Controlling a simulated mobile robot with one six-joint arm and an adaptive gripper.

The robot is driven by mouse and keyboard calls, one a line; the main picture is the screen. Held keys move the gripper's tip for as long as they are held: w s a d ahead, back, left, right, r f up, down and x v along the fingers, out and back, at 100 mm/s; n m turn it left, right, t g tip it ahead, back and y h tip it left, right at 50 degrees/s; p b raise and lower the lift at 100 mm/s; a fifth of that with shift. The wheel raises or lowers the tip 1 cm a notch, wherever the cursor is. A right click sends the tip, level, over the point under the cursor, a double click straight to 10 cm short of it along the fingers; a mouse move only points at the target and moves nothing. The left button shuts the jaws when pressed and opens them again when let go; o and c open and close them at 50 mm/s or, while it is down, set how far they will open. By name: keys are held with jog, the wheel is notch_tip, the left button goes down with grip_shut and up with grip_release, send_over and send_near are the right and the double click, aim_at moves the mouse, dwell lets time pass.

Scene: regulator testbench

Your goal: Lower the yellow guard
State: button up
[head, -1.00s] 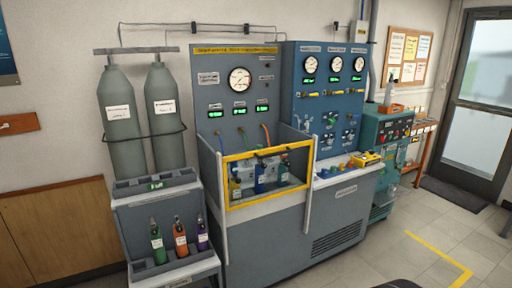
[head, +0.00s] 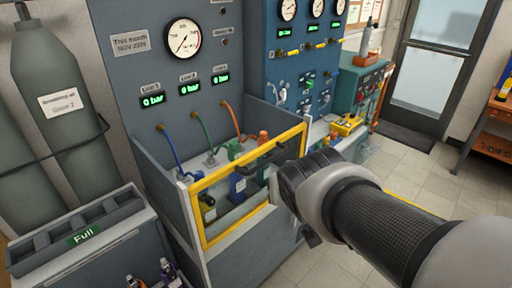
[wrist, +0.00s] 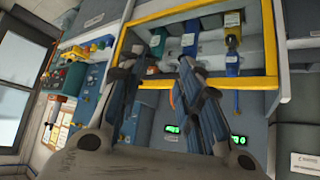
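The yellow guard (head: 196,216) is a yellow-edged frame standing across the front of the grey bench's bay, with a dark handle (head: 268,160) on its upper part. The bay behind it shows through the frame. The guard's yellow edge also shows in the wrist view (wrist: 250,82). My gripper (head: 292,185) is at the right part of the guard, close to the handle; its fingertips are partly hidden in the head view. In the wrist view its two fingers (wrist: 170,60) are apart, over the guard's opening. I cannot tell whether they touch the handle.
A cylinder rack (head: 75,235) stands at left, a blue panel bench (head: 262,65) at right. Floor is clear toward the door.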

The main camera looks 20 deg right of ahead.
aim_at(270, 161)
jog(key=w+d+f+m+t+y+p, duration=0.3)
jog(key=w+d+m+t+p, duration=0.2)
jog(key=w+d, duration=0.65)
jog(key=s+f+m+t+y+p, duration=0.1)
jog(key=s+f+m+t+y, duration=0.1)
jog(key=s+m+y, duration=0.4)
jog(key=shift+n, duration=0.6)
jog(key=b+x, duration=0.2)
jog(key=x, duration=0.6)
jog(key=b+x, duration=0.2)
jog(key=x, duration=0.6)
jog(key=shift+f, duration=0.2)
grip_shut()
